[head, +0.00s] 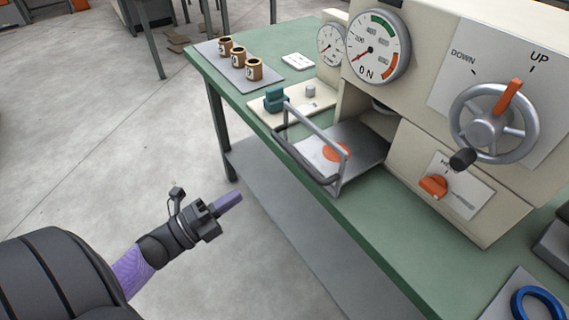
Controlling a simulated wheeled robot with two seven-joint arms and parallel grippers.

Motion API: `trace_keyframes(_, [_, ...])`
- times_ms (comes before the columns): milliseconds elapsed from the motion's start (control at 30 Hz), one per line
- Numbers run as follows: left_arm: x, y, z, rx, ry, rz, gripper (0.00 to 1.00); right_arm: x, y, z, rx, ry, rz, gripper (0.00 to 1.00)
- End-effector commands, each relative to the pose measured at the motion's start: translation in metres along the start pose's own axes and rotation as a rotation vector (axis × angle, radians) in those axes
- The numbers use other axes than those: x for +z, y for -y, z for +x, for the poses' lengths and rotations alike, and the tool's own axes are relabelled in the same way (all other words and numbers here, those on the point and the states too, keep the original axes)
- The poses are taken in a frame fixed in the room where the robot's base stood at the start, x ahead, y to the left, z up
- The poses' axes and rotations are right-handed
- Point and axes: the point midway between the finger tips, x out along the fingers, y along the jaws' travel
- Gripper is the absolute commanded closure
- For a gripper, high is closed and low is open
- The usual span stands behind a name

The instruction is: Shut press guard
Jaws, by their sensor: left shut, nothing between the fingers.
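The press (405,120) is a cream machine on the green bench, with gauges, a handwheel and a knob on its front. Its guard (316,129) is a thin grey metal frame with a dark lower bar, standing out at the front of the press bed, away from the machine body. The bed (362,146) behind it is exposed, with an orange disc (337,151) on a pale plate. My left gripper (229,203) is shut and empty, over the floor in front of the bench, left of and below the guard and apart from it. My right gripper is out of view.
The green bench (400,240) has a grey lower shelf (290,230). Several brown cups (254,69) stand on a grey mat at the far end. A teal block (274,97) sits left of the guard. A blue ring (537,304) lies at bottom right.

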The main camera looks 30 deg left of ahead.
Motion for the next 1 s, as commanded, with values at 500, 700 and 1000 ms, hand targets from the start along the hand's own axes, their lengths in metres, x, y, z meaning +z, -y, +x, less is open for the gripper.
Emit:
trace_keyframes(500, [0.001, -0.001, 0.106, -0.001, 0.003, -0.005, 1.0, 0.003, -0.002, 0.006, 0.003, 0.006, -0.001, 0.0])
trace_keyframes(700, [0.001, -0.001, 0.121, 0.002, 0.004, -0.006, 1.0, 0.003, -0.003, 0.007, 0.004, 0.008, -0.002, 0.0])
trace_keyframes(1000, [0.001, -0.001, 0.123, 0.002, 0.005, -0.007, 1.0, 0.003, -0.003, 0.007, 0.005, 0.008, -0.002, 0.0])
